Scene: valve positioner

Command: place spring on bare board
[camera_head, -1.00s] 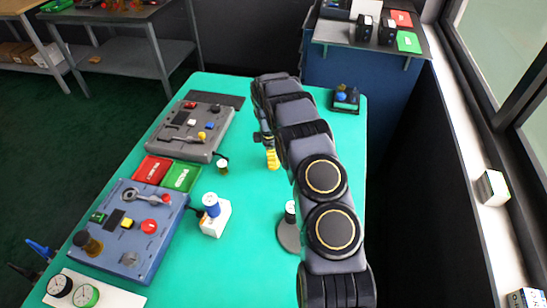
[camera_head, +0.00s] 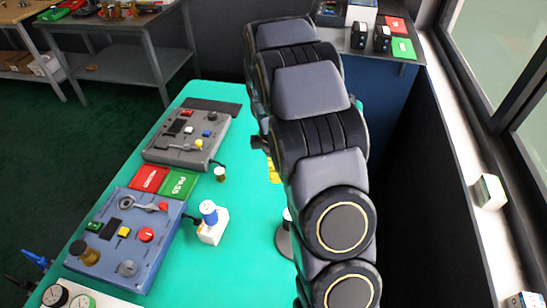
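A yellow ribbed piece (camera_head: 273,171), which looks like the spring, shows just left of my arm over the green table; the arm hides part of it. I cannot tell whether it rests on the table or is held. My gripper (camera_head: 259,142) is mostly hidden behind my arm, with only a small dark part showing just above the yellow piece. Its fingers are not clear. A grey board (camera_head: 160,155) and a blue board (camera_head: 150,262) lie on the left side of the table, both carrying knobs and levers. I cannot tell which surface is the bare board.
Red (camera_head: 150,179) and green (camera_head: 179,184) trays sit between the boards. A white block with a blue-topped cylinder (camera_head: 209,212) stands mid-table. A round grey stand (camera_head: 283,243) is partly behind my arm.

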